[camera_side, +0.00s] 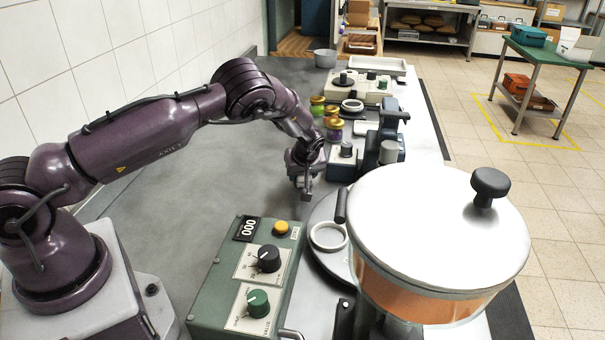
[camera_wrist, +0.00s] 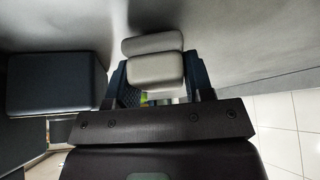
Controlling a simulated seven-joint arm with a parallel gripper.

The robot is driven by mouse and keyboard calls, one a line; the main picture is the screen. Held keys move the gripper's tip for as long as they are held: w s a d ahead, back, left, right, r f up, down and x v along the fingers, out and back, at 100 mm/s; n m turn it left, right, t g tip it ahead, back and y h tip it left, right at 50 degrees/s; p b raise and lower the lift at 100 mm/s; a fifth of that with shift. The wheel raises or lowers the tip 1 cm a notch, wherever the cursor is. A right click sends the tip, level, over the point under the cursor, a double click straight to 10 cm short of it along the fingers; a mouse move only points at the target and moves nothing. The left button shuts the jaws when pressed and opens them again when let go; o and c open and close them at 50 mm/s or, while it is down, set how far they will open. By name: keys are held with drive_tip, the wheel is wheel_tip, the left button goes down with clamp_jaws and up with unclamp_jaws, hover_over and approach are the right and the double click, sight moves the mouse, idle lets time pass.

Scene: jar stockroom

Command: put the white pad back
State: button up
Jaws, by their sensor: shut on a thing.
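My gripper (camera_side: 306,183) is low over the grey worktop, just left of the dark-blue device. In the wrist view, my gripper's dark fingers (camera_wrist: 158,84) are shut on a pale grey-white block with rounded edges, which appears to be the white pad (camera_wrist: 157,70). The pad sits between the fingers and reaches out beyond them. In the side view the pad is too small and too covered by the gripper to make out clearly. I cannot tell whether it touches anything below.
A green control box (camera_side: 250,275) and a large white-lidded pot (camera_side: 440,230) stand in front. A white ring (camera_side: 328,236) lies near the pot. Small jars (camera_side: 334,129) stand behind my gripper. A dark-blue device (camera_side: 375,140) is to the right. The worktop's left is clear.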

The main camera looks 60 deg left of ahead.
drive_tip(key=shift+f, duration=0.3)
drive_tip(key=shift+f, duration=0.2)
drive_tip(key=o, duration=1)
drive_tip(key=shift+c, duration=0.2)
drive_tip(key=shift+r, duration=0.15)
